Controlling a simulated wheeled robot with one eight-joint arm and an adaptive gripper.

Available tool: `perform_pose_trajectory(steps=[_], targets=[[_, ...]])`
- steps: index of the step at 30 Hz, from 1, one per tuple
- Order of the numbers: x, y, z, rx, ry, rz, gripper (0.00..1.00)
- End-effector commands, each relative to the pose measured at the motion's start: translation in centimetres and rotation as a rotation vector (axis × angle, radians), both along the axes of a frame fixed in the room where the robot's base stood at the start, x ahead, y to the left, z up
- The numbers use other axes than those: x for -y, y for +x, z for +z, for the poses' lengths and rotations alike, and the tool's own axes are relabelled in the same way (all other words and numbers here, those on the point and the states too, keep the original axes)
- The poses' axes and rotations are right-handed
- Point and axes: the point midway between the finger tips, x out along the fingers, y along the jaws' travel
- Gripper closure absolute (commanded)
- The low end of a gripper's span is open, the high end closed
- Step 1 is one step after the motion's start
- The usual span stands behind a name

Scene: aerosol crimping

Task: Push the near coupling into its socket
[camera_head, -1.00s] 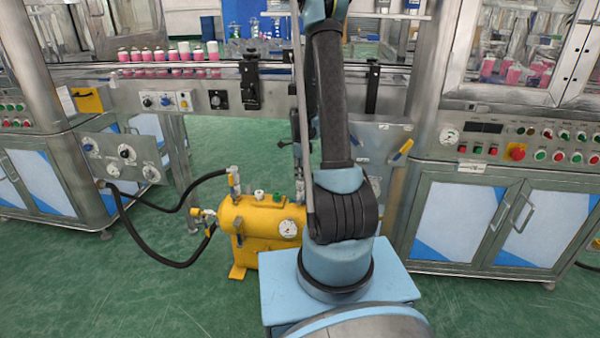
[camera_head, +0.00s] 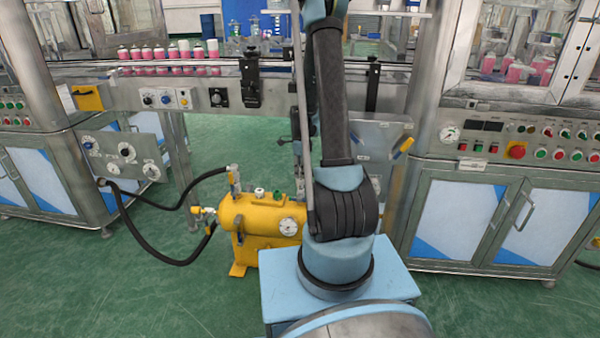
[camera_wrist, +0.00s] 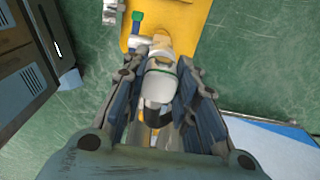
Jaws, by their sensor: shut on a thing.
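The near coupling (camera_wrist: 158,86) is a pale grey-white cylinder between the two fingers of my gripper (camera_wrist: 169,85) in the wrist view. The fingers are shut on it from both sides. A brass-coloured socket fitting (camera_wrist: 160,46) lies in line just beyond its front end, on the yellow tank (camera_wrist: 185,18). The two look touching or nearly so; I cannot tell how deep the coupling sits. The yellow tank (camera_head: 258,222) stands on the floor in the head view. My arm hides the gripper and the coupling there.
Black hoses (camera_head: 160,262) loop from a machine panel (camera_head: 122,152) to fittings at the tank's left end. A green-topped fitting (camera_wrist: 137,22) is close to the socket. Behind the tank is a conveyor (camera_head: 160,72) with pink cans. Green floor is clear at the front left.

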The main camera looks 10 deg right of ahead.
Motion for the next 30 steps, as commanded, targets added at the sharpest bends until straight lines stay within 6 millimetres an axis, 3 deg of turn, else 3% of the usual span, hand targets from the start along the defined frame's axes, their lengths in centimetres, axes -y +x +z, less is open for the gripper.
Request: perform_pose_trajectory(steps=[30], targets=[[-0.12,-0.02,-0.75,0.0,0.0,0.001,1.0]])
